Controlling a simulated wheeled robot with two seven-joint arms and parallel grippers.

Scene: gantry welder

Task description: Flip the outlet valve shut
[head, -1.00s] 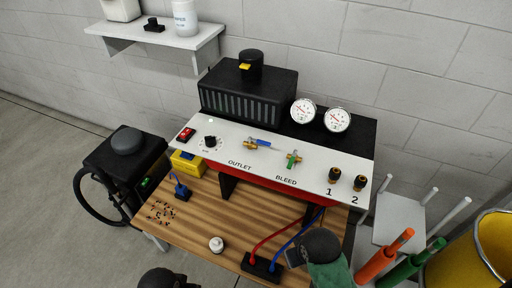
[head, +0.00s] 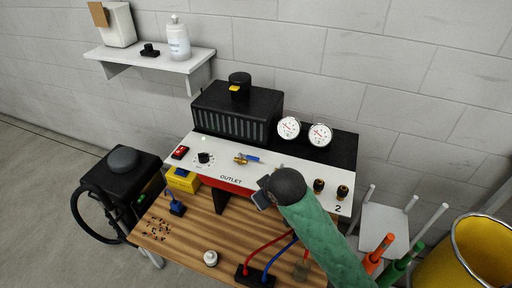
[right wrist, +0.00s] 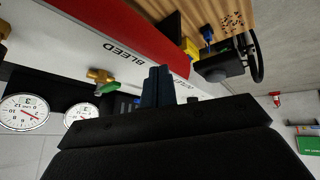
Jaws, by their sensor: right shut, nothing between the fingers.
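The outlet valve (head: 240,160) is a small brass fitting on the white panel, above the printed word OUTLET. Its blue handle (head: 253,158) lies sideways, pointing right along the panel. My right gripper (head: 261,194) is shut and empty, in front of the panel, below and to the right of the outlet valve and apart from it. In the right wrist view its closed fingers (right wrist: 158,86) stand over the panel near the lettering. There the bleed valve (right wrist: 101,76) with its green handle shows left of the fingers. My right arm hides the bleed valve in the head view. My left gripper is out of view.
Two gauges (head: 304,131) stand behind the panel (head: 214,166). A dial (head: 204,158) and red switch (head: 180,152) sit left of the valve, two sockets (head: 330,188) to the right. Red and blue cables (head: 271,256) and a white round piece (head: 210,258) are on the wooden table.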

